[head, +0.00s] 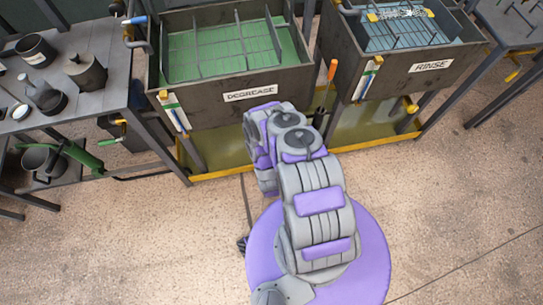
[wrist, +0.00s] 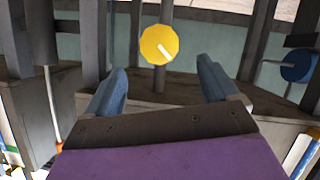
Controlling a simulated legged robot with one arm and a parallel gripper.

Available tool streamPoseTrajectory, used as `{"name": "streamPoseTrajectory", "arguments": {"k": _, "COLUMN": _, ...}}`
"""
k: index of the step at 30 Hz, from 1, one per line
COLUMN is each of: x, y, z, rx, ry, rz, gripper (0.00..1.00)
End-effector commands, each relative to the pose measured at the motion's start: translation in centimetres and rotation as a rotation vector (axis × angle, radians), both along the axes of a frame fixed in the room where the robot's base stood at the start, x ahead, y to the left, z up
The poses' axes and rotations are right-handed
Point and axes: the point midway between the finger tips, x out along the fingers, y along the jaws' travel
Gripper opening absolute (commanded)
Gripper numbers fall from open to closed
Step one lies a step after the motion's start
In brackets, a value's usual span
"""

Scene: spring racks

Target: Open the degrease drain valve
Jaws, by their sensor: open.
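The degrease tank (head: 280,85) is a dark open tank with a green interior and a "DEGREASE" label (head: 250,94) on its front. In the wrist view, a round yellow knob (wrist: 159,45) with a white mark shows beyond my gripper (wrist: 161,66), between its two blue fingertips. The gripper is open and empty, its fingers apart from the knob as far as I can see. A blue round knob (wrist: 299,66) is further right. No label shows which knob is the degrease drain valve. In the head view my arm hides the gripper and part of the tank's lower front.
The rinse tank (head: 400,82) stands right of the degrease tank, with an orange handle (head: 332,70) between them. A left bench (head: 95,105) holds dark vessels. A yellow-edged tray (head: 230,172) lies beneath.

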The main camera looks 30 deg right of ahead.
Motion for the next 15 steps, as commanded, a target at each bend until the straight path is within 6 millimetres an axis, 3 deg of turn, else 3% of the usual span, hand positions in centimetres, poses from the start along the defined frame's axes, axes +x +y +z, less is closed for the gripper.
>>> {"name": "streamPoseTrajectory", "arguments": {"k": 5, "x": -3.3, "y": 1.6, "z": 1.4, "rx": -0.002, "ry": 0.004, "rz": 0.010, "gripper": 0.88}}
{"name": "streamPoseTrajectory", "arguments": {"k": 15, "x": -5.3, "y": 2.2, "z": 2.2, "rx": -0.001, "ry": 0.001, "rz": 0.003, "gripper": 0.88}}
